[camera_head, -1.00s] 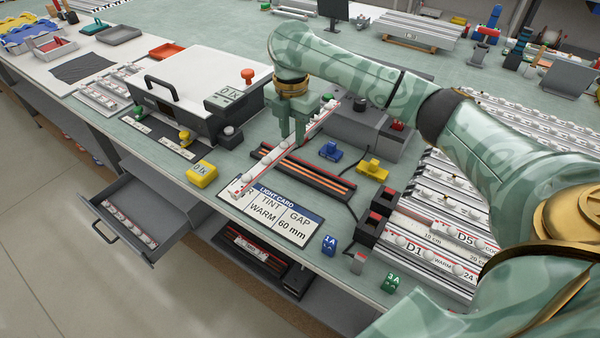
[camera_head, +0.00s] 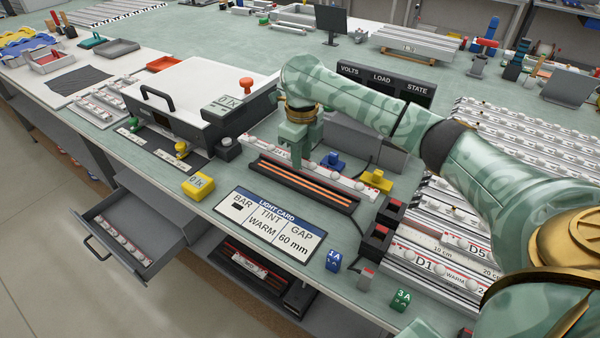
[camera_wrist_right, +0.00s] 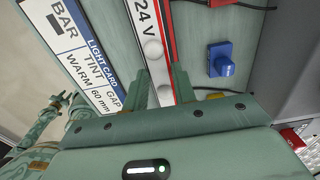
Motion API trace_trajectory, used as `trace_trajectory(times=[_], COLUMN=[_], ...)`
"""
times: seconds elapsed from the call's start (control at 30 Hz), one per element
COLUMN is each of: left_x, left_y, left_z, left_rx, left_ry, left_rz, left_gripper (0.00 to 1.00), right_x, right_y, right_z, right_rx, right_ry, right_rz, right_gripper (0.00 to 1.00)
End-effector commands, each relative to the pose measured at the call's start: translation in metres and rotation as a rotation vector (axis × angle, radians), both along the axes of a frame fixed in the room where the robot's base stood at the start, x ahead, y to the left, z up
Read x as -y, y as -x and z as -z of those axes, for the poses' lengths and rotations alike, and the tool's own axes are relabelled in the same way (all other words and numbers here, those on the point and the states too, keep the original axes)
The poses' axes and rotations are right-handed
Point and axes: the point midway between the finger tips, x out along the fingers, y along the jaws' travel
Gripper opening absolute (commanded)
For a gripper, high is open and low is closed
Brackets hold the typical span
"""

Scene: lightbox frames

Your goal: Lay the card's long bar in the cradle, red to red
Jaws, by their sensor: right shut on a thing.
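My right gripper (camera_head: 298,160) points down just behind the cradle and is shut on a long white bar (camera_head: 345,184) with round lamps and red marking. The bar runs from upper left to lower right, roughly parallel to the cradle; whether it touches anything beneath is unclear. The black cradle (camera_head: 318,192) has orange strips and looks empty. In the right wrist view the bar (camera_wrist_right: 152,50) shows "24 V" and a red edge, between the fingers. The light card (camera_head: 266,223) reads BAR, TINT WARM, GAP 60 mm. My left gripper is not seen.
Blue (camera_head: 332,162) and yellow (camera_head: 376,181) blocks stand near the bar's right end. A yellow block (camera_head: 198,185) sits left of the card. A grey lidded box (camera_head: 190,100) stands left. Several other bars lie right, around D1. An open drawer (camera_head: 130,228) juts out front-left.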

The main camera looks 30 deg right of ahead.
Motion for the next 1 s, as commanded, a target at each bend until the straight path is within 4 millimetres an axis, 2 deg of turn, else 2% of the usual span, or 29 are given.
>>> trace_trajectory(times=[0.1,0.23,0.6,0.63,0.7,1.0], left_x=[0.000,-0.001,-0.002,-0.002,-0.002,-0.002], left_y=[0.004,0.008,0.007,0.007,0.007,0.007], left_z=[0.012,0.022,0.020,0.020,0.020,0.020], left_rx=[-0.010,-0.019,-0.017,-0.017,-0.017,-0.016], left_ry=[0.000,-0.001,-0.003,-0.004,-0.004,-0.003], left_rz=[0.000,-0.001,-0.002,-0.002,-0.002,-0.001], left_gripper=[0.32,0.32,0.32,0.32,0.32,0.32], right_x=[0.000,0.000,0.000,0.000,0.000,0.000], right_y=[0.000,0.000,0.000,0.000,0.000,0.000], right_z=[0.023,0.045,0.045,0.045,0.045,0.043], right_rx=[-0.004,-0.003,0.001,0.001,0.001,0.001], right_ry=[0.000,0.000,0.000,0.000,0.000,0.001], right_rz=[-0.001,-0.001,0.001,0.001,0.001,0.000], right_gripper=[0.00,0.00,0.00,0.32,0.49,0.49])
